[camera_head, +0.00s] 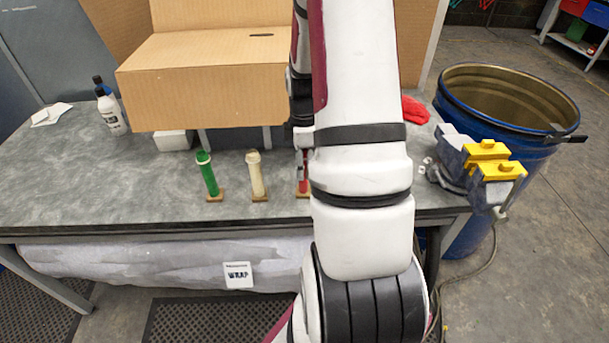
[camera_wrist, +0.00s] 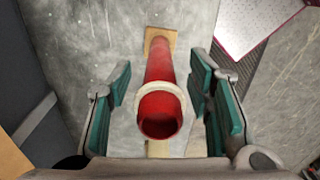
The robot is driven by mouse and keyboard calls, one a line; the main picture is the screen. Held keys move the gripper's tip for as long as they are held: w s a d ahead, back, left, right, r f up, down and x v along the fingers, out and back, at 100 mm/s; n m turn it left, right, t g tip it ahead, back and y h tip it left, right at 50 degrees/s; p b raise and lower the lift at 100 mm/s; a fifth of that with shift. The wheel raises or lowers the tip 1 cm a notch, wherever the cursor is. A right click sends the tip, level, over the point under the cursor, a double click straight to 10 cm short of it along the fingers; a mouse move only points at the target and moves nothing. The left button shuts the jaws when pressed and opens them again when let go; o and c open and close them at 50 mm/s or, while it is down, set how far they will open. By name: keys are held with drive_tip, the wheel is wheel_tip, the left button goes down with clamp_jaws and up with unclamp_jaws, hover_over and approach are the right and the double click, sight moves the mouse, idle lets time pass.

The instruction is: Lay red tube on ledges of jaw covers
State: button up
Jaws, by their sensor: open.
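The red tube (camera_head: 303,178) stands upright on a small wooden base at the bench's front, mostly hidden by my arm. In the wrist view the red tube (camera_wrist: 158,80) shows its open end with a cream collar towards the camera. My gripper (camera_wrist: 160,88) is open, with a green-padded finger on each side of the tube and visible gaps between. In the head view my gripper (camera_head: 300,150) is partly hidden beside the tube. The two yellow jaw covers (camera_head: 487,151) (camera_head: 498,170) sit on the vise (camera_head: 455,160) at the bench's right end, with nothing lying on them.
A green tube (camera_head: 207,175) and a cream tube (camera_head: 257,176) stand on bases left of the red one. A cardboard box (camera_head: 205,85) stands behind them. A red cloth (camera_head: 414,110) lies behind my arm. A blue drum (camera_head: 520,150) stands behind the vise.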

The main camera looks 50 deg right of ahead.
drive_tip(key=shift+f, duration=0.6)
clamp_jaws()
drive_tip(key=shift+r, duration=0.15)
